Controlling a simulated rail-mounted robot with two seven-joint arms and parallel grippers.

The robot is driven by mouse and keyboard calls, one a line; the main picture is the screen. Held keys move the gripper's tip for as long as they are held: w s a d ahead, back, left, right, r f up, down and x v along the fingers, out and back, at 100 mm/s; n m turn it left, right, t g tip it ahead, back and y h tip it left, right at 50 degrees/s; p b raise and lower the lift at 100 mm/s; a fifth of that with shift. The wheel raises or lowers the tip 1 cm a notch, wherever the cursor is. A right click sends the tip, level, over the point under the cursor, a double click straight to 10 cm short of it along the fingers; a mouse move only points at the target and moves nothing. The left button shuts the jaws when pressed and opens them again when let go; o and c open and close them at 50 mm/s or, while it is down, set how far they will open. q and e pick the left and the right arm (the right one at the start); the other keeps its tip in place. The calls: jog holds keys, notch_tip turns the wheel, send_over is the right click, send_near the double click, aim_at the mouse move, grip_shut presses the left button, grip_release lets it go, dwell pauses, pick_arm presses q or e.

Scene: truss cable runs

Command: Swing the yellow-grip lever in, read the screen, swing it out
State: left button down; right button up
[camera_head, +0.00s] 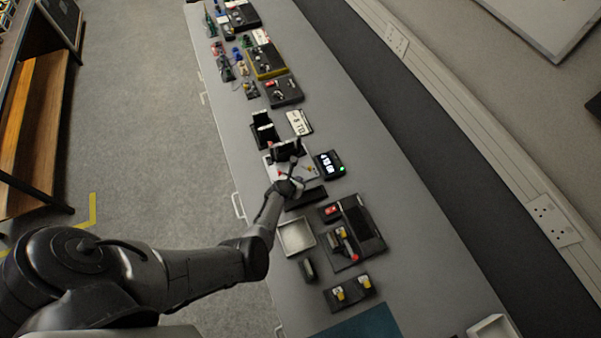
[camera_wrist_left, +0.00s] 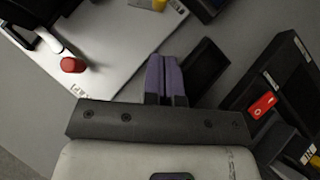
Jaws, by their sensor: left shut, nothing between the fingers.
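A pale plate (camera_wrist_left: 120,50) lies on the bench, with a red knob (camera_wrist_left: 72,64) at its left part in the left wrist view. A small yellow piece (camera_wrist_left: 158,4), cut off by the top edge, looks like the lever's yellow grip; its arm is not clear. The screen (camera_head: 330,163) is a black unit beside the plate, with white characters too small to read surely and a green light. My left gripper (camera_head: 298,184) is over the near edge of the plate. Its purple fingers (camera_wrist_left: 161,75) are together and empty, apart from the yellow piece. My right gripper is not in view.
A black bar (camera_wrist_left: 206,66) lies close to my left fingers. A black box with a red switch (camera_wrist_left: 262,105) stands to the right. An open grey tray (camera_head: 296,236) and several small devices line the bench. The bench's right strip is clear.

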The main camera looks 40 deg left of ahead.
pick_arm(q)
jog(key=d+p+v, duration=0.1)
jog(key=p+v, duration=0.4)
jog(key=v, duration=0.1)
dwell(0.8)
